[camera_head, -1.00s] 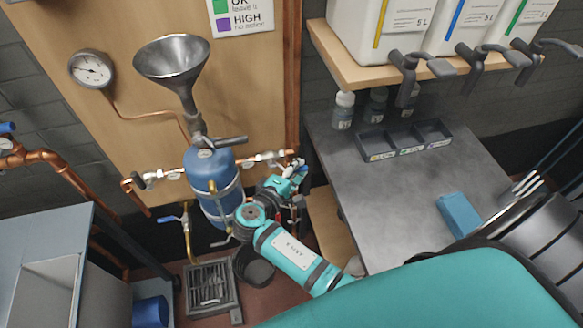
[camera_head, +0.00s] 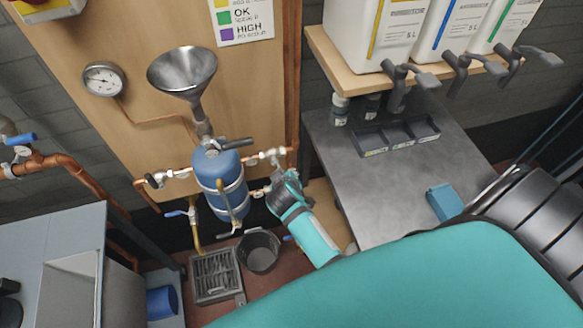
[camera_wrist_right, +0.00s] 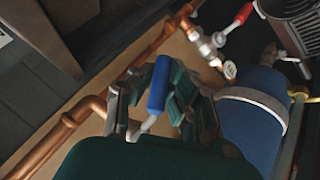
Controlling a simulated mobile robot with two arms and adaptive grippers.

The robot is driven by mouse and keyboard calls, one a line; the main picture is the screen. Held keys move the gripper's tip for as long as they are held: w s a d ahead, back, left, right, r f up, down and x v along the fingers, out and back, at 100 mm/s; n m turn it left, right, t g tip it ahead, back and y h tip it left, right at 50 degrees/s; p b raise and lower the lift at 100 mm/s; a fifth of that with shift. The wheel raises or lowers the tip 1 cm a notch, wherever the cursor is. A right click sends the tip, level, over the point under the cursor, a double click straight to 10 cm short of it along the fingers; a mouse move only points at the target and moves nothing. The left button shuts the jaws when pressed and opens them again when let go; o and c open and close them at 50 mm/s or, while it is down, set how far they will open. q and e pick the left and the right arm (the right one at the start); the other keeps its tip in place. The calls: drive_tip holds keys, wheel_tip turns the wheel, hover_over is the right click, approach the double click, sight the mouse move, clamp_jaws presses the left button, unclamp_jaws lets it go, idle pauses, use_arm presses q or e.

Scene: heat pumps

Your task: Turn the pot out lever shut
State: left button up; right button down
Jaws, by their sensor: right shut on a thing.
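The blue pot (camera_head: 216,171) hangs strapped on the wooden board under a metal funnel (camera_head: 183,73). Its strapped side also shows in the wrist view (camera_wrist_right: 250,118). My right gripper (camera_head: 281,183) is just right of the pot, by the lower side pipe. In the wrist view my right gripper (camera_wrist_right: 156,92) is shut on a lever with a blue sleeve (camera_wrist_right: 158,84), which sits between its dark fingers. No label shows on this lever, and its valve body is mostly hidden. My left gripper is out of view.
A red-handled valve (camera_wrist_right: 207,45) sits on a copper pipe near the held lever. A black bucket (camera_head: 259,250) and a floor grate (camera_head: 216,276) lie below. The grey table (camera_head: 385,205) with a divided tray stands at the right.

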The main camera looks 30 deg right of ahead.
drive_tip(key=shift+w+a+f+m+t+y+p, duration=0.1)
drive_tip(key=shift+a+f+m+t+y+p, duration=0.2)
drive_tip(key=shift+a+m+y+p, duration=0.5)
drive_tip(key=shift+w+a+f+m+t+y+p, duration=0.1)
drive_tip(key=shift+a+f+m+t+y+p, duration=0.15)
drive_tip(key=shift+a+y+p, duration=0.7)
drive_tip(key=shift+d+y, duration=0.15)
drive_tip(key=shift+y, duration=0.3)
drive_tip(key=c, duration=1.3)
unclamp_jaws()
drive_tip(key=shift+w, duration=0.15)
drive_tip(key=shift+o, duration=0.2)
drive_tip(key=shift+r, duration=0.1)
drive_tip(key=shift+d+r, duration=0.1)
drive_tip(key=v, duration=1.2)
